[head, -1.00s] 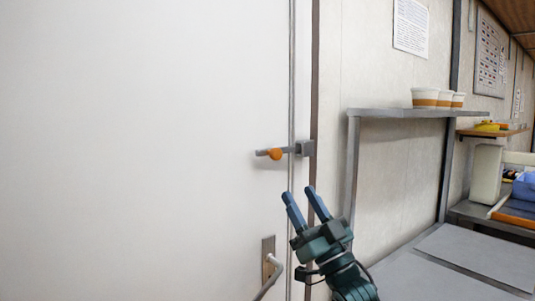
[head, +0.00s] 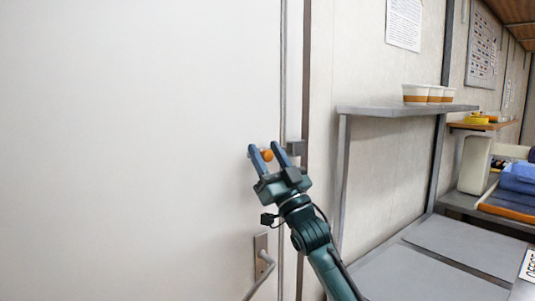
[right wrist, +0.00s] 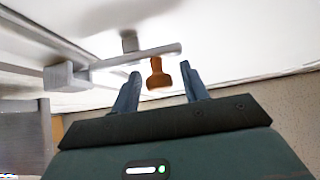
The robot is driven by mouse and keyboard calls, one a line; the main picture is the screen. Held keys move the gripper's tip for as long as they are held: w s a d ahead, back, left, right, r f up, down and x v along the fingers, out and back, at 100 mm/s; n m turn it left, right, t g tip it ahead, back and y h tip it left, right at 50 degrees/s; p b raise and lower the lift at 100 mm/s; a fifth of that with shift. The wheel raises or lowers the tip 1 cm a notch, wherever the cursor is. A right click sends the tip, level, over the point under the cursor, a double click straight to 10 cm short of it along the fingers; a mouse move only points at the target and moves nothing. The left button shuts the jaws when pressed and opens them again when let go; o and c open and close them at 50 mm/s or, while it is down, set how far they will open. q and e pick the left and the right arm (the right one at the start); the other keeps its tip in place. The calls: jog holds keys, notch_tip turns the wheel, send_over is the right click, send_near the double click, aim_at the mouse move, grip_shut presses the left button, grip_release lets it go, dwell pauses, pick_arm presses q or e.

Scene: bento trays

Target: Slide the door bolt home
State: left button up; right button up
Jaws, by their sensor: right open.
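The door bolt is a grey bar with an orange knob (head: 267,155) on the white door (head: 140,150). The grey keeper block (head: 296,147) sits on the frame just right of the door edge. My right gripper (head: 264,150) is open, with its fingers on either side of the knob in the head view. In the right wrist view the orange knob (right wrist: 158,75) hangs from the grey bar (right wrist: 140,55) between the open fingertips, with gaps on both sides. The bar's end reaches toward the keeper block (right wrist: 66,76). My left gripper is not in view.
A door handle (head: 264,257) is below the bolt. To the right a grey shelf (head: 400,108) carries several cups (head: 416,93), above a grey counter (head: 465,245). A blue item (head: 518,178) lies at the far right. The door face left of the bolt is clear.

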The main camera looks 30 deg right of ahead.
jog(key=shift+c, duration=0.4)
jog(key=shift+y, duration=0.3)
grip_shut()
jog(key=d, duration=0.4)
jog(key=shift+w, duration=0.15)
jog(key=shift+o, duration=0.4)
grip_release()
